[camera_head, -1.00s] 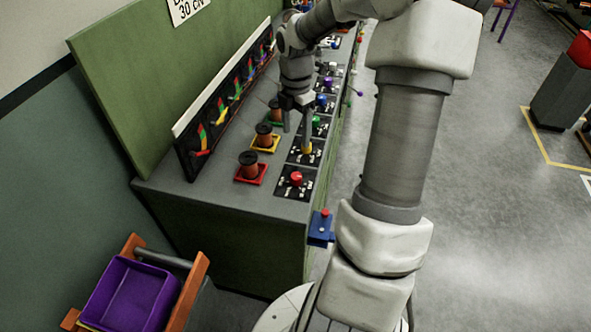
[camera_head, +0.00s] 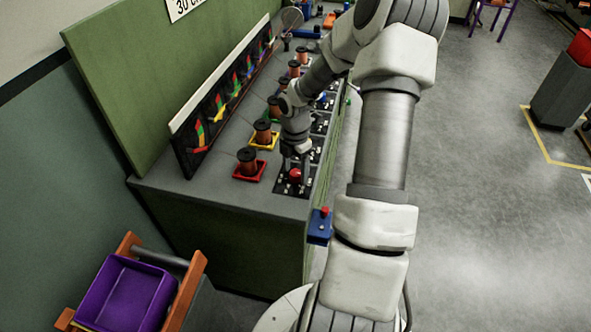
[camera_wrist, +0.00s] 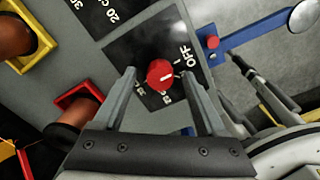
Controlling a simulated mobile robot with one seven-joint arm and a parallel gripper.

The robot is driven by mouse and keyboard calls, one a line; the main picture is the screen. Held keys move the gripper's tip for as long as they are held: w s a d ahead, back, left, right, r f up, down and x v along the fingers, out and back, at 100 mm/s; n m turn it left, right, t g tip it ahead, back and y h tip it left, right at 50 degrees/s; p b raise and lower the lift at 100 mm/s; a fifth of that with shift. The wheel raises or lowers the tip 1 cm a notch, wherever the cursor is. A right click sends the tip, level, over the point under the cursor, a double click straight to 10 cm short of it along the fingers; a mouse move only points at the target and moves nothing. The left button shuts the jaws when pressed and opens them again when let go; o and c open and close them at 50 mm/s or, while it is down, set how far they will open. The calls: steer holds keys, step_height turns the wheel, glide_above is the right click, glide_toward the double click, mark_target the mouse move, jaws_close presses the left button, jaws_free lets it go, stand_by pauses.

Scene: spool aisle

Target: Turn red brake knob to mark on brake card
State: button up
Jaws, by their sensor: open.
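The red brake knob (camera_head: 295,175) sits on its black brake card (camera_head: 284,186) at the near end of the bench. In the wrist view the red knob (camera_wrist: 160,75) carries a white pointer line, and white marks and the word OFF are printed on the card (camera_wrist: 130,50). The pointer line is aimed roughly toward the OFF side. My gripper (camera_wrist: 163,80) is open, with its fingers on either side of the knob and apart from it. In the head view my gripper (camera_head: 294,172) is just above the card.
A spool in a red tray (camera_head: 247,178) stands left of the card, with a spool in a yellow tray (camera_head: 264,140) behind it. A blue bracket with a red button (camera_head: 320,226) sticks out from the bench's right edge. A purple bin (camera_head: 125,295) stands below left.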

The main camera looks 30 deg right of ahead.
jaws_close()
stand_by(0.3)
